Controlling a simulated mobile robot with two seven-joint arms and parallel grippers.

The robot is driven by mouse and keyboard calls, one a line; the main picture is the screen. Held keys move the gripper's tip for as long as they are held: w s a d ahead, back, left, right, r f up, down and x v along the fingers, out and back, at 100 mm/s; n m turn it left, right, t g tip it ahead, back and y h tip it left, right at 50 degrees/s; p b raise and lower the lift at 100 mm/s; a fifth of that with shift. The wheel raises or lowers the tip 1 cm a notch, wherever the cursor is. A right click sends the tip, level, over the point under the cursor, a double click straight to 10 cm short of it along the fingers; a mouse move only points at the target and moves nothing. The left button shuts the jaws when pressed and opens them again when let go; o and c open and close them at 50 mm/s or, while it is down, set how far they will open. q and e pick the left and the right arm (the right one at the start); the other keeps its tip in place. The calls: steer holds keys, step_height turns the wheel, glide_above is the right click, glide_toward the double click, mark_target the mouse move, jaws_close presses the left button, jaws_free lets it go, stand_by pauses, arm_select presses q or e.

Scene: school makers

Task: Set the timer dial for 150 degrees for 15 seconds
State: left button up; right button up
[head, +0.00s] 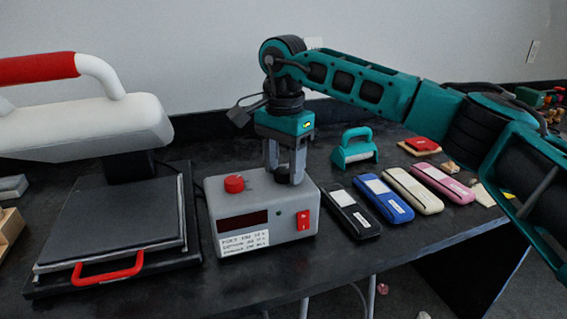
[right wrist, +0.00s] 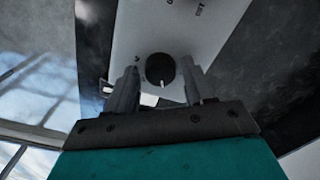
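The timer box (head: 265,220) is light grey and stands on the black table, left of centre in the head view. Its top carries a red knob (head: 234,184) and a black round dial (right wrist: 160,68) with a white pointer mark. The front has a dark display (head: 243,221), a label (head: 244,242) and a red switch (head: 303,219). My right gripper (head: 283,178) points down over the dial. In the right wrist view its fingers stand on either side of the dial, with a small gap showing at each side. The display shows no readable digits. My left gripper is out of view.
A heat press with a black plate (head: 115,215) and red handle (head: 108,268) stands at left. Several coloured flat devices (head: 383,198) lie to the right of the box. A small teal press (head: 354,149) stands behind them. The table front edge is close to the box.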

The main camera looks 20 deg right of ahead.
steer(key=c, duration=0.8)
steer(key=m+p, duration=0.2)
steer(key=m, duration=0.1)
steer(key=shift+r+m+p, duration=0.15)
steer(key=shift+m+p, duration=0.15)
steer(key=shift+p, duration=0.1)
steer(key=m+p, duration=0.2)
steer(key=m, duration=0.2)
steer(key=shift+m, duration=0.3)
steer(key=shift+m+p, duration=0.3)
steer(key=shift+m, duration=0.4)
steer(key=shift+m+p, duration=0.3)
steer(key=shift+m, duration=0.8)
